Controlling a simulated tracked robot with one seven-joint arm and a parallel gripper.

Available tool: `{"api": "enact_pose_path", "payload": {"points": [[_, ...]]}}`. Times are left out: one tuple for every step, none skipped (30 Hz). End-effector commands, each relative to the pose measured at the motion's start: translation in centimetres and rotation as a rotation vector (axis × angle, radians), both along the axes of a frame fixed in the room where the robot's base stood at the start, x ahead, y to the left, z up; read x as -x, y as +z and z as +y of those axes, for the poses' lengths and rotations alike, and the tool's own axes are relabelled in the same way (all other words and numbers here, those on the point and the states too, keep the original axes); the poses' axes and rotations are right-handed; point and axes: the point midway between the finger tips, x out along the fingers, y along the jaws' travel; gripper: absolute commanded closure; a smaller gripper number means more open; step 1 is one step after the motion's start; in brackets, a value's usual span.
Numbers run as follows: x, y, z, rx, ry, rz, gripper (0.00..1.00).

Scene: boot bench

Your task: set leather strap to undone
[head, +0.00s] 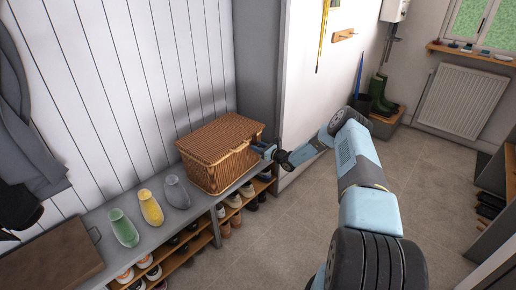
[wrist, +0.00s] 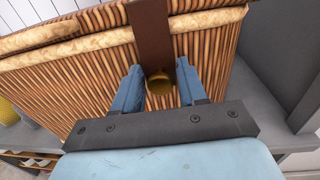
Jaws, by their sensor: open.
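A wicker basket (head: 215,160) with a closed lid stands on the grey bench; its woven front fills much of the wrist view (wrist: 80,80). A brown leather strap (wrist: 151,35) runs from the lid down over the front. A round brass-coloured piece (wrist: 160,84) shows at the strap's lower end. My gripper (wrist: 158,80) is open, with one blue finger on each side of the strap's lower end and the brass piece between them. In the head view my gripper (head: 262,150) is at the basket's front. I cannot tell whether the fingers touch it.
Shoes fill the shelves below. A grey panel (head: 262,60) stands right of the basket. The floor (head: 270,235) in front is clear.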

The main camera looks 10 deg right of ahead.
Motion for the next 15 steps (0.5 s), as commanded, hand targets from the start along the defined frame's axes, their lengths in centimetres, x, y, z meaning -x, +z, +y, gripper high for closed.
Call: {"api": "enact_pose_path", "payload": {"points": [[-0.02,-0.01,0.01,0.0,0.0,0.0,0.59],[-0.02,-0.01,0.01,0.0,0.0,0.0,0.59],[-0.01,0.0,0.0,0.0,0.0,0.0,0.59],[-0.01,-0.01,0.0,0.0,0.0,0.0,0.59],[-0.01,0.0,-0.01,0.0,0.0,0.0,0.59],[-0.01,0.0,-0.01,0.0,0.0,0.0,0.59],[-0.01,0.0,-0.01,0.0,0.0,0.0,0.61],[0.0,0.0,-0.01,0.0,0.0,0.0,0.64],[-0.01,0.0,-0.02,0.0,0.0,0.0,0.68],[-0.01,0.0,-0.02,0.0,0.0,0.0,0.71],[-0.01,0.01,-0.02,0.0,0.0,0.0,0.74],[0.0,0.0,-0.04,0.0,0.0,0.0,0.78],[0.0,0.01,-0.04,0.0,0.0,0.0,0.81],[0.0,0.01,-0.04,0.0,0.0,0.0,0.83],[-0.01,0.01,-0.04,0.0,0.0,0.0,0.87]]}}
